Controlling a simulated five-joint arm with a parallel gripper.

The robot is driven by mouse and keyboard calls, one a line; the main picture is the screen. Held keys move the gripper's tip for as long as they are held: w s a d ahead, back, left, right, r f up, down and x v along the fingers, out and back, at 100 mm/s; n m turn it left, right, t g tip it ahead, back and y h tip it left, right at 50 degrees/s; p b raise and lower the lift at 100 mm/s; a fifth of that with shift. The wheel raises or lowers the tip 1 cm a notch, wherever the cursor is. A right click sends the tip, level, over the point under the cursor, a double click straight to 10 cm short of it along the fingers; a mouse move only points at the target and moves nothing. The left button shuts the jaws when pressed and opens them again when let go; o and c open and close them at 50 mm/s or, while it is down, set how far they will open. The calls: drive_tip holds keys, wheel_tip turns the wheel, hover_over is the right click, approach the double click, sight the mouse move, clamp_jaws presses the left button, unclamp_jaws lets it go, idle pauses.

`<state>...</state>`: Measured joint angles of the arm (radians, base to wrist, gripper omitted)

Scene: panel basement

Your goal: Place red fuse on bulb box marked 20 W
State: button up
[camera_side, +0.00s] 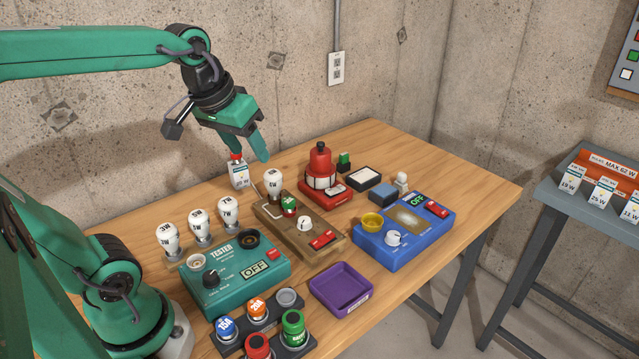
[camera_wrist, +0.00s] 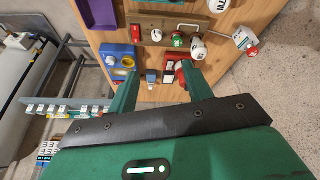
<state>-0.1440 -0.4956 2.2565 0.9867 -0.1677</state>
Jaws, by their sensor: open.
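Another red fuse (camera_side: 257,346) sits in the front rack (camera_side: 232,348), partly cut off by the picture edge.
Bulbs (camera_side: 200,225) stand behind the teal tester (camera_side: 245,275). A purple tray (camera_side: 341,288) lies in front. More boxes stand on a grey side table (camera_side: 590,240).

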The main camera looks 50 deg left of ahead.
drive_tip(key=s+d+f+m+t, duration=0.1)
drive_tip(key=s+d+f+m, duration=0.2)
drive_tip(key=s+d, duration=0.1)
drive_tip(key=shift+s+f+m+h, duration=0.15)
drive_tip(key=shift+s+m+h, duration=0.15)
drive_tip(key=shift+s, duration=0.4)
idle(0.7)
